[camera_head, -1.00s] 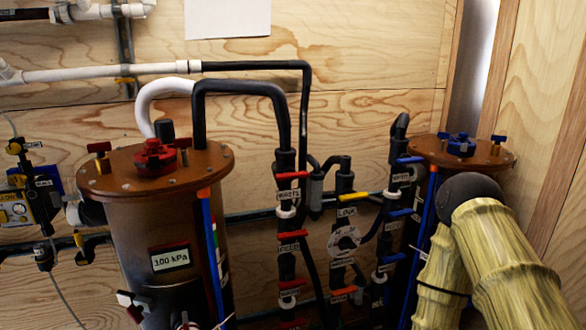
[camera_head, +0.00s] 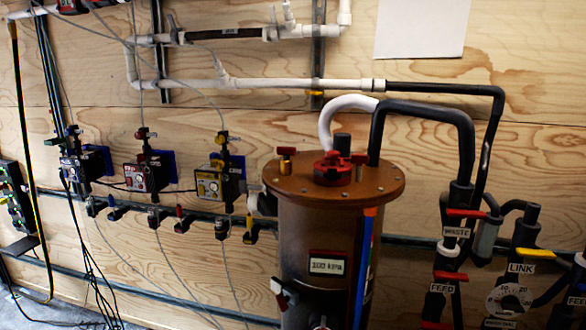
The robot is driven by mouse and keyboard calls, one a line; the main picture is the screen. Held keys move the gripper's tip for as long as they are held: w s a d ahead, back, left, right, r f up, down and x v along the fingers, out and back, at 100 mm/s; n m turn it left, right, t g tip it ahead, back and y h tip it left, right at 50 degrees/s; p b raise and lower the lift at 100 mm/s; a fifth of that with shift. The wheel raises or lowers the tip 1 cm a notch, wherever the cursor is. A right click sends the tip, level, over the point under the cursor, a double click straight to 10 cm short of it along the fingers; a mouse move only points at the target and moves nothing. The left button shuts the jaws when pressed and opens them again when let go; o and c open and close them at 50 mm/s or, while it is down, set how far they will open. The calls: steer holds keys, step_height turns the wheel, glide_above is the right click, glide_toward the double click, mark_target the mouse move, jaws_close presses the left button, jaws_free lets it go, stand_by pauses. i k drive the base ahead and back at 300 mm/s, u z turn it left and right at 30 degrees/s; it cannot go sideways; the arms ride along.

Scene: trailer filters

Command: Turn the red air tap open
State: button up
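My gripper is not in view. On the wall at left is a row of small regulators: a blue one (camera_head: 78,168), a red one (camera_head: 145,176) and a yellow one (camera_head: 213,184). The red one has a small red-topped fitting (camera_head: 145,134) above it. Below them, a horizontal pipe carries several small valves. One valve (camera_head: 184,219) has a small reddish handle, between a valve on its left and others on its right. Which of these is the red air tap, and how its handle is set, is too small to tell.
A brown tank (camera_head: 315,235) marked 100 kPa stands right of the valves, with a red cap (camera_head: 334,168) on its lid. Labelled pipes with red handles (camera_head: 466,212) stand further right. Thin hoses and black cables hang at left.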

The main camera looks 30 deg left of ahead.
mark_target(287, 151)
steer(key=u, duration=0.15)
steer(key=k, duration=0.2)
steer(key=u, duration=1)
steer(key=k, duration=1.1)
steer(key=u, duration=0.8)
steer(key=i, duration=0.6)
steer(key=z, duration=0.3)
